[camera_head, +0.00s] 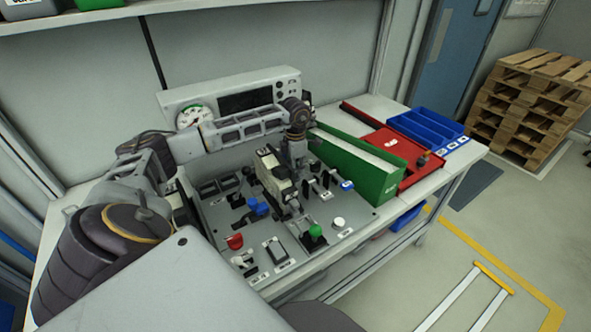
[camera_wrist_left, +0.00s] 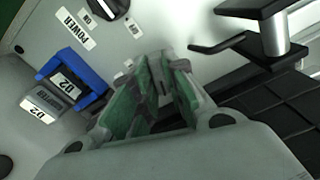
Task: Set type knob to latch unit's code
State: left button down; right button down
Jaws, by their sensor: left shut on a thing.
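My left gripper (camera_head: 293,201) reaches down to the control panel (camera_head: 352,213). In the left wrist view its green-padded fingers (camera_wrist_left: 168,85) are closed around a small dark part, which I take to be the type knob; the fingers hide most of it, so its pointer and setting cannot be read. A blue clip labelled D2 (camera_wrist_left: 72,82) sits on the panel against a grey block (camera_wrist_left: 47,104) that also reads D2, left of the fingers in the wrist view. The blue clip also shows at the panel's right side (camera_head: 347,185). I cannot confirm that it is the latch unit. My right gripper is out of view.
A red knob (camera_head: 235,242), a green knob (camera_head: 315,231), a white knob (camera_head: 338,222) and a blue-handled part (camera_head: 258,207) stand around the gripper.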

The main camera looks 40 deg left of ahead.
pick_arm(q)
jog(key=shift+a+r+n, duration=0.1)
jog(key=shift+n, duration=1.6)
jog(key=c, duration=1.6)
grip_release()
jog(key=shift+c, duration=0.2)
jog(key=shift+o, duration=1)
jog(key=shift+r, duration=0.55)
notch_tip(320, 180, up, 11)
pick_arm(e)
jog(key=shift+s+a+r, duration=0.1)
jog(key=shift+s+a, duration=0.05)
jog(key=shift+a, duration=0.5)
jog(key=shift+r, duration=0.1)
